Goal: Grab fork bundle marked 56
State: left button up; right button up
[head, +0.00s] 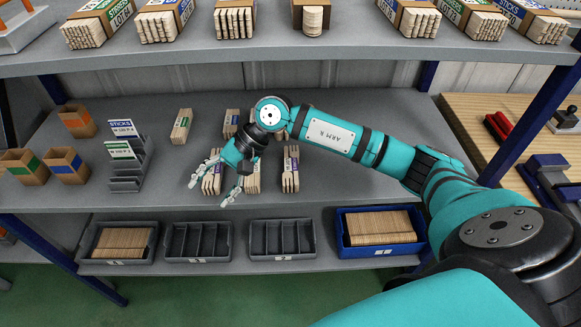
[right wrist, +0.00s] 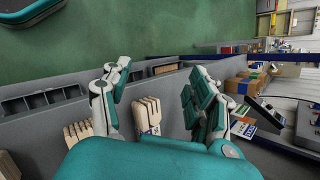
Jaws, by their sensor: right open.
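Several small bundles of wooden pieces with paper bands stand on the middle shelf (head: 330,185). A front row has a left bundle (head: 209,184), a middle bundle (head: 253,181) and a right bundle (head: 290,172). Behind are a bundle with a green mark (head: 182,126) and a bundle with a blue mark (head: 231,122). I cannot read the number 56 on any of them. My right gripper (head: 212,190) is open above the front row. In the right wrist view, a banded bundle (right wrist: 148,116) shows between its spread fingers, and another bundle (right wrist: 78,131) lies left. My left gripper is not in view.
Small boxes (head: 66,165) and a sign rack (head: 125,165) stand left on the middle shelf. Larger bundles line the upper shelf (head: 300,50). Below are grey bins (head: 197,243) and a blue bin (head: 381,254) of wooden pieces. A blue post (head: 530,120) rises right.

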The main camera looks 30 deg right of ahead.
aim_at(291, 162)
jog(key=d+h, duration=0.1)
jog(key=d, duration=0.1)
jog(key=w+d+n+h, duration=0.1)
jog(key=d, duration=0.2)
jog(key=d+f+h, duration=0.1)
jog(key=d, duration=0.2)
jog(key=shift+w+d+n+h, duration=0.2)
jog(key=shift+n+h, duration=0.1)
jog(key=shift+n, duration=0.1)
jog(key=d+h, duration=0.1)
jog(key=d, duration=0.3)
jog(key=d+n+h, duration=0.1)
jog(key=d+h, duration=0.1)
jog(key=d, duration=0.2)
jog(key=d+r+g+h, duration=0.1)
jog(key=d, duration=0.2)
jog(key=shift+d+r+h, duration=0.1)
jog(key=shift+d+h, duration=0.2)
jog(key=shift+d, duration=0.1)
jog(key=f+p, duration=0.1)
jog(key=f, duration=0.1)
jog(key=f+p, duration=0.1)
jog(key=f, duration=0.1)
jog(key=d+f+p, duration=0.1)
jog(key=f, duration=0.1)
jog(key=shift+w+f, duration=0.1)
jog(key=shift+f, duration=0.5)
jog(key=shift+c, duration=0.4)
jog(key=shift+n, duration=0.3)
grip_shut()
